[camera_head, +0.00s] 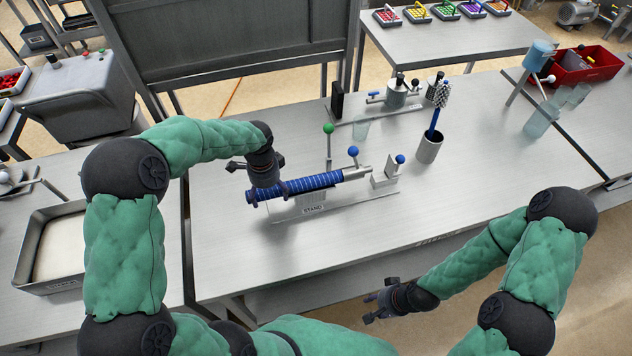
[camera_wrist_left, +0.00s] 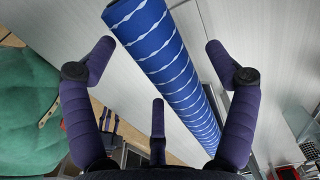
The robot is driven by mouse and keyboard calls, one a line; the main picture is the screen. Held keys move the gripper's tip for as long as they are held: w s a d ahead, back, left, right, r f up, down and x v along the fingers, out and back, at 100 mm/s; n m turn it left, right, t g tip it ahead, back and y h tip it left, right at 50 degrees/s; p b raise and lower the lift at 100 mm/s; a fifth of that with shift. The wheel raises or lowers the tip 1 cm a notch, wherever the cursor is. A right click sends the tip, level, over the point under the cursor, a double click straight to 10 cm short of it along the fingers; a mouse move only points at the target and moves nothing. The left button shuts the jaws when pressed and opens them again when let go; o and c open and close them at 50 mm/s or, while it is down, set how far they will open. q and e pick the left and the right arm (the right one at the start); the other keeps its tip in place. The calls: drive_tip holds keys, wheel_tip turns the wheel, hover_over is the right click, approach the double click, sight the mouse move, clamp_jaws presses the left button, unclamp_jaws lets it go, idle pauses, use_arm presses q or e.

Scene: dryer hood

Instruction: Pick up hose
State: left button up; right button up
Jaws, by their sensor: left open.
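The blue hose (camera_head: 305,186) with thin white bands lies along a metal stand (camera_head: 385,194) labelled STAND on the workbench. A silvery tube (camera_head: 357,174) continues from its right end. My left gripper (camera_head: 246,184) is at the hose's left end, with its fingers spread. In the left wrist view the hose (camera_wrist_left: 165,55) runs diagonally between and beyond the open fingers (camera_wrist_left: 155,75). Nothing is gripped, and I cannot tell whether a finger touches the hose. My right gripper (camera_head: 372,306) hangs empty in front of the bench's front edge, its fingers apart.
A green-knobbed lever (camera_head: 328,130) and a blue-knobbed lever (camera_head: 353,152) rise behind the hose. A grey cup with a brush (camera_head: 429,148) stands to the right. A metal tray (camera_head: 50,250) is at left. The bench's right front is clear.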

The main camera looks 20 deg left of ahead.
use_arm(q)
drive_tip(key=c, duration=1.2)
drive_tip(key=shift+c, duration=0.2)
drive_tip(key=shift+s+a, duration=0.15)
drive_tip(key=s+a, duration=0.3)
drive_tip(key=a, duration=0.2)
drive_tip(key=shift+a+p, duration=0.15)
drive_tip(key=shift+p, duration=0.25)
drive_tip(key=shift+s, duration=0.1)
drive_tip(key=o, duration=1.2)
drive_tip(key=shift+o, duration=0.2)
drive_tip(key=shift+r, duration=0.1)
